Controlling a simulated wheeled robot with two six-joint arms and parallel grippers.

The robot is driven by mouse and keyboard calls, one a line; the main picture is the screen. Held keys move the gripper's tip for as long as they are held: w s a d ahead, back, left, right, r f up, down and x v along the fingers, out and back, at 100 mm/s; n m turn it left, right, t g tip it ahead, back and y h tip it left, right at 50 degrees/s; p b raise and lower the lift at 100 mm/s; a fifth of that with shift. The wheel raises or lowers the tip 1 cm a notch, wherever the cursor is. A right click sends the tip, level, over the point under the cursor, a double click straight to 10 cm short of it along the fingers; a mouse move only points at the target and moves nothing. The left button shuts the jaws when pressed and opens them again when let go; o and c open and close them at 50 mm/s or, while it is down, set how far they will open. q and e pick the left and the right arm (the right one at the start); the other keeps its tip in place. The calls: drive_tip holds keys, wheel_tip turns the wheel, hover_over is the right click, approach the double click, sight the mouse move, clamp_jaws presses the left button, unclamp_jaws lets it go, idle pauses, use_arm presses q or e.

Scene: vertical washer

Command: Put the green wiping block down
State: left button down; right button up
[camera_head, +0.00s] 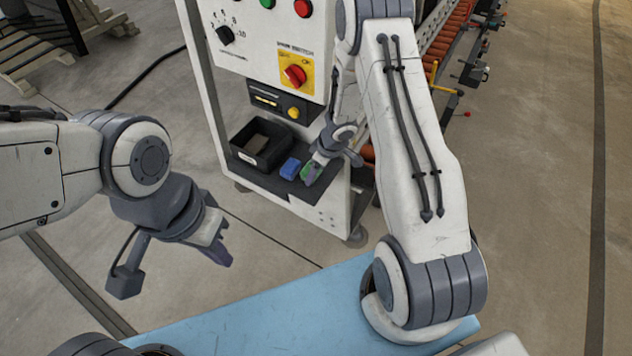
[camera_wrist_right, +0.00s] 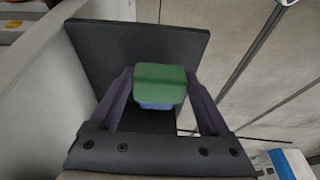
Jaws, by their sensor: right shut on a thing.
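The green wiping block (camera_head: 307,171) is at the dark shelf (camera_head: 266,179) of the washer, just right of a blue block (camera_head: 290,168). My right gripper (camera_head: 313,172) is shut on the green block. In the right wrist view the green block (camera_wrist_right: 160,83) sits between the two fingers, with a bit of the blue block (camera_wrist_right: 158,106) showing beyond it. I cannot tell whether the green block touches the shelf. My left gripper (camera_head: 222,250) hangs empty over the floor at the left; its fingers are seen from the side and their gap is unclear.
A black open bin (camera_head: 262,143) stands on the shelf left of the blocks. The white washer panel (camera_head: 262,45) with knobs and buttons rises behind the shelf. Orange rollers (camera_head: 448,32) run behind my right arm. A light blue surface (camera_head: 270,311) lies in front.

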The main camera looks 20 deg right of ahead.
sight(318, 174)
wheel_tip(318, 174, down, 4)
drive_tip(key=shift+r+b, duration=0.15)
drive_tip(key=shift+b, duration=0.95)
drive_tip(key=shift+r, duration=0.15)
drive_tip(key=o, duration=1.2)
drive_tip(key=shift+f, duration=0.2)
drive_tip(key=shift+c, duration=0.2)
drive_tip(key=p+v, duration=0.6)
drive_tip(key=v, duration=0.6)
drive_tip(key=shift+r+p, duration=0.2)
drive_tip(key=shift+p, duration=0.15)
